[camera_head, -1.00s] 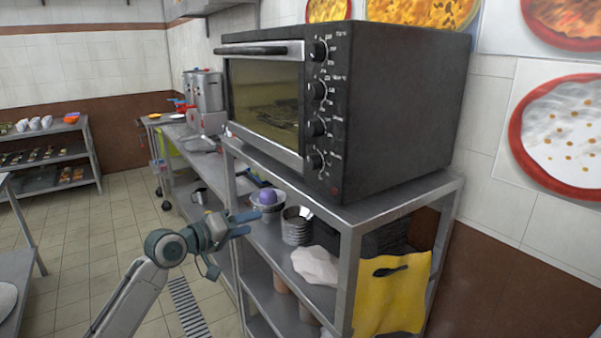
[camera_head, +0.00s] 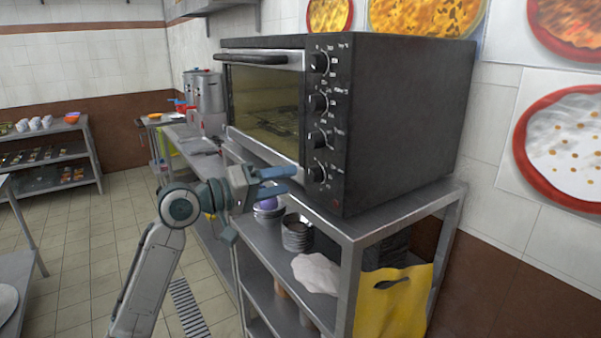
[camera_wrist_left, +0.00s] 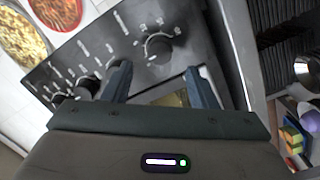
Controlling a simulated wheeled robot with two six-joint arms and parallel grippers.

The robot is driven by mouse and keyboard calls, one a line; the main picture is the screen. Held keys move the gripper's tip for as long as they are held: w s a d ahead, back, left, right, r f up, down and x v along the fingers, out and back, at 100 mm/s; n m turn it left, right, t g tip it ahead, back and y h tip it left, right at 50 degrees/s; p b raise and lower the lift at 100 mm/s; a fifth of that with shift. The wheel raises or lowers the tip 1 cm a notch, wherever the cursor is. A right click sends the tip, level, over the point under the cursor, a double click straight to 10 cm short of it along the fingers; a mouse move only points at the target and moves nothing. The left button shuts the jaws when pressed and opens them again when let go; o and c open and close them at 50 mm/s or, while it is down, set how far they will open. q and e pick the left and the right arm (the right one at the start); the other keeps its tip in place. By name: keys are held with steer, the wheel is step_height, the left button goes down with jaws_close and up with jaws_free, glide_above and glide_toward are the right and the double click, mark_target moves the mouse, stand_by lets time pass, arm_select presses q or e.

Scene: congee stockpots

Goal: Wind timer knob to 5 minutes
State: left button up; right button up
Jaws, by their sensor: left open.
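A black oven (camera_head: 405,120) with a column of several knobs on its front panel stands on a metal shelf. The lowest knob (camera_head: 318,173) is at the bottom of the panel; I cannot read its label or tell which knob is the timer. My left gripper (camera_head: 290,180) is open and empty, just left of that lowest knob, fingers pointing at the panel. In the left wrist view, a knob (camera_wrist_left: 158,47) shows just beyond the gap between the two fingertips (camera_wrist_left: 157,70), apart from them. My right gripper is not in view.
The oven's glass door (camera_head: 265,105) with its handle (camera_head: 250,59) is closed, left of the knobs. The floor on the left is clear.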

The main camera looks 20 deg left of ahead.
mark_target(308, 176)
arm_select(q)
steer(key=p+x, duration=0.1)
steer(key=x, duration=0.2)
steer(key=shift+w+d+r, duration=0.1)
steer(key=shift+w+d, duration=0.55)
steer(key=shift+w, duration=0.05)
steer(key=shift+c, duration=0.6)
steer(key=c, duration=0.9)
steer(key=shift+o, duration=0.2)
